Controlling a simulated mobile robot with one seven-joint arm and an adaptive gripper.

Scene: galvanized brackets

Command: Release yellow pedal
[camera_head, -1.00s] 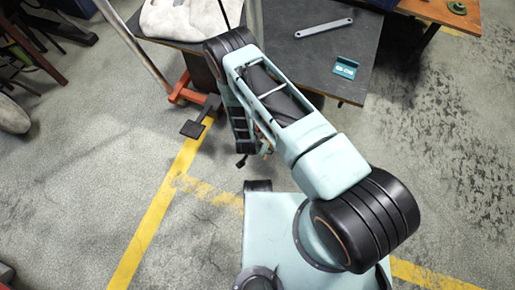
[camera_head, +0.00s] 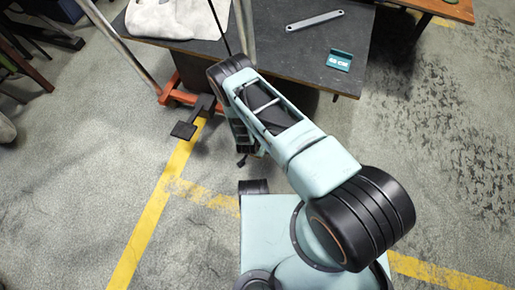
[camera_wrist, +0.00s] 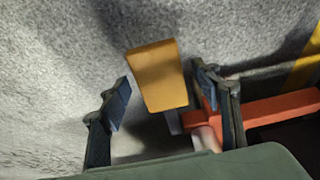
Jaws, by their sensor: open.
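The yellow pedal (camera_wrist: 158,76) shows in the wrist view as a flat, tapered orange-yellow pad. It lies between the two fingers of my gripper (camera_wrist: 164,88), with visible gaps on both sides. The fingers are spread and hold nothing. In the head view my arm hides the yellow pedal and most of my gripper. A black pedal (camera_head: 184,131) juts out over the floor at the left of my arm, by the orange frame (camera_head: 172,95).
A dark table (camera_head: 285,62) stands behind my arm, bearing a wrench (camera_head: 314,20), a teal block (camera_head: 340,60) and a pale cloth (camera_head: 180,18). A metal post (camera_head: 125,48) rises beside the orange frame.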

